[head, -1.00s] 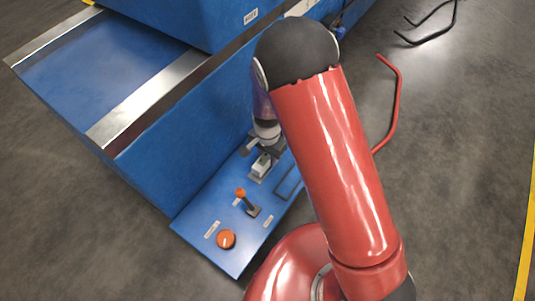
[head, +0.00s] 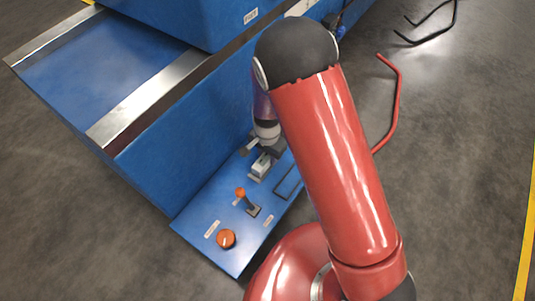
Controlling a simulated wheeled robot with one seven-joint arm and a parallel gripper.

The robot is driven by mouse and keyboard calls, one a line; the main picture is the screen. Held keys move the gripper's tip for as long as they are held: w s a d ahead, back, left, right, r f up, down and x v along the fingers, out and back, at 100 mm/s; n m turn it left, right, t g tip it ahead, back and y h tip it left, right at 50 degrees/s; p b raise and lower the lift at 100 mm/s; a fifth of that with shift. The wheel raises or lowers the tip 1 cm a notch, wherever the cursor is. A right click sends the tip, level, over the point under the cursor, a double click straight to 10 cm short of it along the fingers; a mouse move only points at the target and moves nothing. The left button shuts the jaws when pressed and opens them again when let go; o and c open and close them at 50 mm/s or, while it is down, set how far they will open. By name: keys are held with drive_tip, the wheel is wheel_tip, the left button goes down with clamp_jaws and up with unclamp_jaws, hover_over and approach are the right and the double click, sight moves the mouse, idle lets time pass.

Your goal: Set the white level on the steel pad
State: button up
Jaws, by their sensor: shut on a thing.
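The white level (head: 260,164) is a small pale block with a greenish spot on top, at the far part of the blue control panel (head: 222,207). My gripper (head: 262,154) reaches down over it and is shut on it. Its dark fingers partly cover the level. The steel pad (head: 255,178) shows as a thin grey edge just below and in front of the level. I cannot tell whether the level touches the pad.
On the same panel are a lever with an orange knob (head: 240,192), a round orange knob (head: 226,239) and a dark rectangular outline (head: 289,182). The tall blue machine wall (head: 170,165) rises close on the left. A red bent rail (head: 398,95) stands at right.

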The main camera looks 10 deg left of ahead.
drive_tip(key=shift+f, duration=0.2)
drive_tip(key=o, duration=1.2)
drive_tip(key=shift+r, duration=0.1)
drive_tip(key=shift+r+p, duration=5.15)
drive_tip(key=shift+r, duration=1.25)
drive_tip(key=shift+r, duration=0.1)
